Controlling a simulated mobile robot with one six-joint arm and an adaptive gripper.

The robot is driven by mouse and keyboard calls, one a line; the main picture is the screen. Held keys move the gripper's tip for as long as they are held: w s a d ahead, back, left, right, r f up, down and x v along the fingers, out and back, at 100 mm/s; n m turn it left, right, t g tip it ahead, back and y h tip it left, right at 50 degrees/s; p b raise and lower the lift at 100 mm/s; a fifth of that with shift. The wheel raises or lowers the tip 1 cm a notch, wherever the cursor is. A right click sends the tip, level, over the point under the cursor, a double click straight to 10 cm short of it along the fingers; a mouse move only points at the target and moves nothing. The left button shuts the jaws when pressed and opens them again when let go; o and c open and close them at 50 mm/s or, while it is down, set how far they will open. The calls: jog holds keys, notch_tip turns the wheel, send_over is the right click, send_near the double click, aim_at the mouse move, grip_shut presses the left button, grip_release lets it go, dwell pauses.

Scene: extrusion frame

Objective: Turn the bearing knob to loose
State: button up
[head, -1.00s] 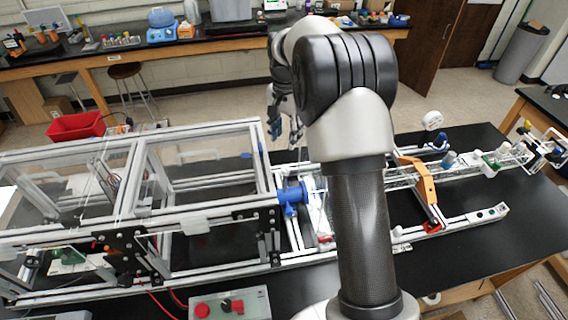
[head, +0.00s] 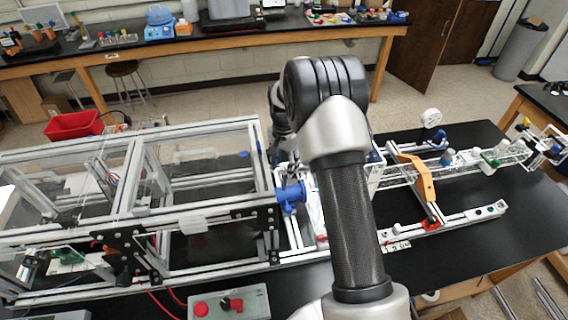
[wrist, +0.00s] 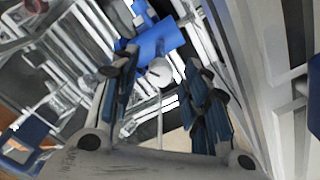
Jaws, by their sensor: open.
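A blue fitting (head: 291,195) sits at the right end of the extrusion frame, and it also shows at the top of the wrist view (wrist: 160,38). In the wrist view a small pale round knob (wrist: 159,72) sits just below the blue fitting, between my fingertips in the picture; I take it for the bearing knob. Its loose or tight setting cannot be read. My gripper (wrist: 160,64) is open, with the dark blue-padded fingers spread on either side of the knob. I see no contact. In the head view my arm largely hides the gripper.
The clear-panelled extrusion frame (head: 135,215) fills the left of the black bench. Its upright post (wrist: 235,70) runs close to my right finger in the wrist view. An orange bracket (head: 420,178) stands on the rails at right. A red-button control box (head: 228,305) lies in front.

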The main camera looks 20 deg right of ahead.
grip_shut()
dwell(0.4)
jog(key=shift+n, duration=0.3)
jog(key=n+b, duration=0.1)
jog(key=n, duration=0.2)
jog(key=shift+n, duration=0.3)
jog(key=n+b, duration=0.1)
jog(key=n, duration=0.2)
jog(key=shift+w+n, duration=0.1)
jog(key=shift+n, duration=0.2)
jog(key=n, duration=0.3)
jog(key=shift+n, duration=0.3)
jog(key=n+b, duration=0.1)
jog(key=n, duration=0.3)
jog(key=shift+n, duration=0.3)
